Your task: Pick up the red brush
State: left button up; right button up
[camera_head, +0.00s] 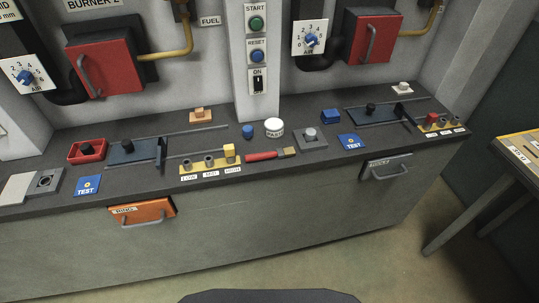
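The red brush (268,155) lies on the dark counter (330,174), near its front edge and about the middle. Its red handle points left and its tan bristle end (289,151) points right. It lies just right of the yellow block with holes and labels. Neither of my grippers shows in the head view.
A yellow block with pegs (209,168) is left of the brush. A grey block with a knob (310,138) and a white round container (273,127) stand near it. Orange (142,212) and grey (386,167) handled drawers are on the counter front. A table (521,150) stands at right.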

aim_at(281, 153)
jog(key=u, duration=0.45)
jog(key=k, duration=1.05)
jog(key=z, duration=0.5)
jog(key=i, duration=1.45)
jog(key=u, duration=0.85)
